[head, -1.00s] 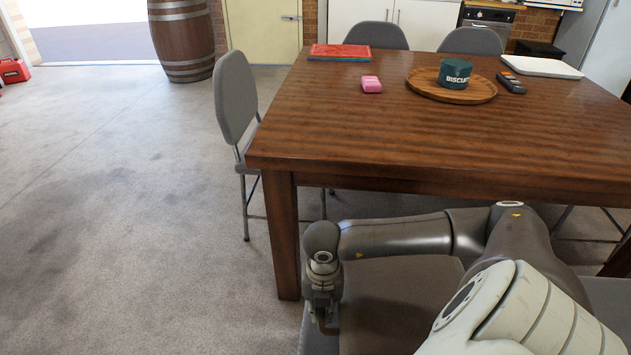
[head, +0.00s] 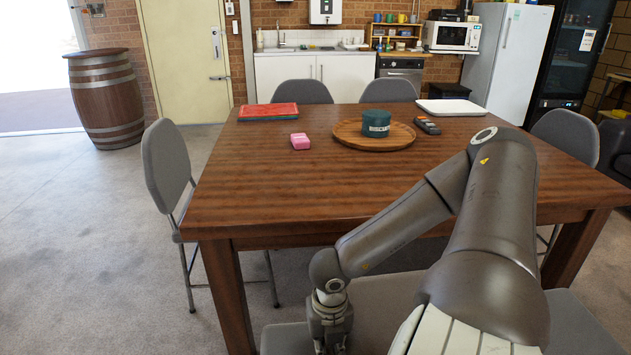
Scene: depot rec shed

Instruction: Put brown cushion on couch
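A flat grey-brown surface (head: 389,308), likely the brown cushion, shows low in the head view, partly behind my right arm. My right gripper (head: 330,325) points down at its left edge. The fingertips are cut off by the frame's bottom, so I cannot tell whether they grip it. A lighter grey surface (head: 285,340) spreads around it; I cannot tell whether this is a seat. At the right edge is part of a dark padded seat (head: 615,150), possibly the couch. My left gripper is out of view.
A wooden table (head: 270,190) stands ahead, holding a round tray (head: 345,137), a green tin (head: 376,123) and a pink item (head: 300,141). Grey chairs (head: 166,165) surround it. A barrel (head: 105,100) stands back left. Floor is open at left.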

